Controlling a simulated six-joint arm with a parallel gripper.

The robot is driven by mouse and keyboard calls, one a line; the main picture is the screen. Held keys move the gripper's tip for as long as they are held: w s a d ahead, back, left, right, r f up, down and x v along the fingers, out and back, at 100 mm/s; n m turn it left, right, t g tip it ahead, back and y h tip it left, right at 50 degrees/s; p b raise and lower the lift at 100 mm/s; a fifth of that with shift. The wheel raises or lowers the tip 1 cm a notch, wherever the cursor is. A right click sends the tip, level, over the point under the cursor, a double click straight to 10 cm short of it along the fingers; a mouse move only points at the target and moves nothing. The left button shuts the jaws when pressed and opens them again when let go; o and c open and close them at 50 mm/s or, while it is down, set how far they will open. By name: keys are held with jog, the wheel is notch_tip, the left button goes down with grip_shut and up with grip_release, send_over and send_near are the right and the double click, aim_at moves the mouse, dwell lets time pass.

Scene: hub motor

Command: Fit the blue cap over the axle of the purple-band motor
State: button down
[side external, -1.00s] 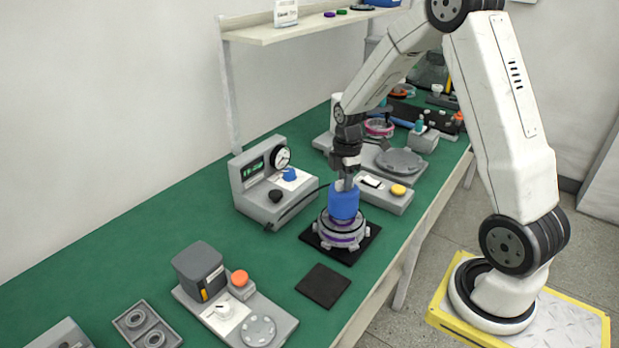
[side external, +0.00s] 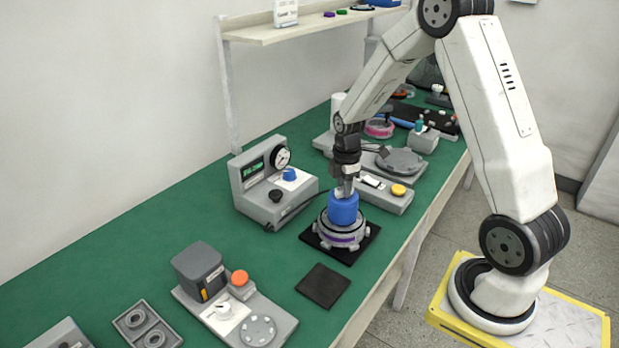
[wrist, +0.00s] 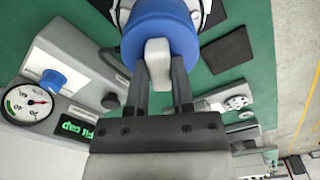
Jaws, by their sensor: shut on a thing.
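The blue cap (side external: 343,209) is upright on top of the purple-band motor (side external: 341,236), with its lower edge at the motor's upper face. The motor sits on a black square pad (side external: 365,246). My gripper (side external: 345,190) points down from above and is shut on the cap's light grey top knob (wrist: 158,62). In the wrist view the cap (wrist: 160,32) fills the top middle, and my two fingers flank the knob. The axle is hidden by the cap, so I cannot tell how deeply it sits inside.
A grey gauge box (side external: 272,185) stands left of the motor; its screen (wrist: 76,127) reads "Fit cap". A grey box with a yellow button (side external: 398,190) is close behind right. An empty dark pad (side external: 323,285) lies in front.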

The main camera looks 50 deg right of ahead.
jog(key=shift+c, duration=2)
grip_release()
jog(key=shift+r, duration=0.1)
jog(key=shift+r, duration=3.8)
jog(key=shift+a, duration=0.15)
jog(key=s+a+f+m+t, duration=0.1)
jog(key=s+a+m, duration=0.4)
jog(key=a, duration=0.3)
jog(key=s+a+m+t, duration=0.1)
jog(key=s+a+m, duration=0.4)
jog(key=a+m, duration=0.2)
jog(key=shift+a+f+t, duration=0.3)
jog(key=shift+a+f, duration=0.05)
jog(key=shift+a, duration=0.5)
